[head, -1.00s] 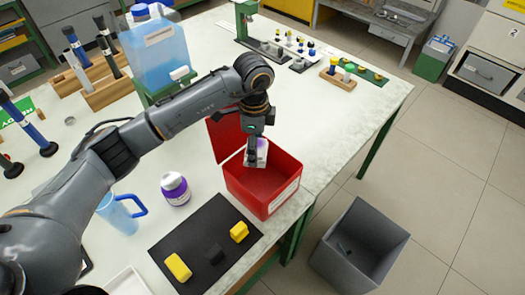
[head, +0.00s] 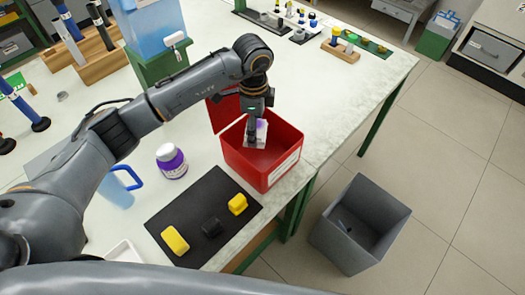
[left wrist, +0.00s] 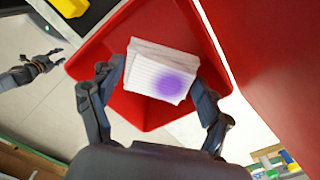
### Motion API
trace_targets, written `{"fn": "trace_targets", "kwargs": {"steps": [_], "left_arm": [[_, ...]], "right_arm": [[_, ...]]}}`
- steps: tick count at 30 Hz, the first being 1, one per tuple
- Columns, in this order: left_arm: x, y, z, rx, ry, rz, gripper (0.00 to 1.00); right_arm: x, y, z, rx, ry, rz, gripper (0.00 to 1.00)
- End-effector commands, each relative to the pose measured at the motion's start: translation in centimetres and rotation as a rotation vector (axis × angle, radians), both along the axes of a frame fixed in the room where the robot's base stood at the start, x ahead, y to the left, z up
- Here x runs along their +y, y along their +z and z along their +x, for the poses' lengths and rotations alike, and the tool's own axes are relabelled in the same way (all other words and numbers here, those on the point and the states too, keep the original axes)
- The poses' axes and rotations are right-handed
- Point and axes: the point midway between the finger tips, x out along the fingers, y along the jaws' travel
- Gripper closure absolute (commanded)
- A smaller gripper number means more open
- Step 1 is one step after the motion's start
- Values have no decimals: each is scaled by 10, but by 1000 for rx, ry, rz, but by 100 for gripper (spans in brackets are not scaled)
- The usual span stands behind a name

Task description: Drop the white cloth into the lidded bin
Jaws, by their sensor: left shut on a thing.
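The white cloth (head: 261,134), folded and with a purple stain, is in my left gripper (head: 254,138). The left wrist view shows the cloth (left wrist: 160,72) between the two fingers of that gripper (left wrist: 158,88). The red lidded bin (head: 250,178) stands at the table's front edge with its lid (head: 224,112) raised at the back left. The cloth is over the bin's opening, near its back side; I cannot tell how far below the rim. My right gripper (left wrist: 57,57) shows at the left of the left wrist view, with its fingertips apart and nothing between them.
A black mat (head: 190,204) with two yellow blocks and a black one lies in front of the bin. A purple-white jar (head: 172,163) and a blue jug (head: 118,187) stand to the left. A grey open bin (head: 345,240) stands on the floor at right.

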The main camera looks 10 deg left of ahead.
Motion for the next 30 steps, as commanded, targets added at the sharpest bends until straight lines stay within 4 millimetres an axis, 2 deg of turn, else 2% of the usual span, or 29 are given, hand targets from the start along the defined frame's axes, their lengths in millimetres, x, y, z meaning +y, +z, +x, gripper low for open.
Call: {"fn": "trace_targets", "kwargs": {"steps": [2, 3, 6, 11, 17, 20, 23, 30], "left_arm": [[0, 1, 0, 0, 0, 0, 53], [0, 1, 0, 0, 0, 0, 16], [0, 1, 0, 0, 0, 0, 0], [0, 1, 0, 0, 0, 0, 0], [0, 1, 0, -1, 0, 0, 0], [0, 8, 1, -3, 1, -1, 0], [0, 23, 1, -5, 0, -1, 0], [-1, 75, 1, -6, 0, -1, 0]], "right_arm": [[3, 0, -6, 10, -2, 3, 60], [4, 0, -9, 15, -2, 4, 60], [6, -1, -20, 30, -3, 6, 60], [5, -2, -29, 44, -3, 4, 60], [-3, -1, -20, 30, 2, -5, 60], [-3, -1, -19, 29, 1, -4, 60], [-2, -1, -19, 30, 1, -4, 60], [0, -1, -20, 30, 0, -2, 60]]}}
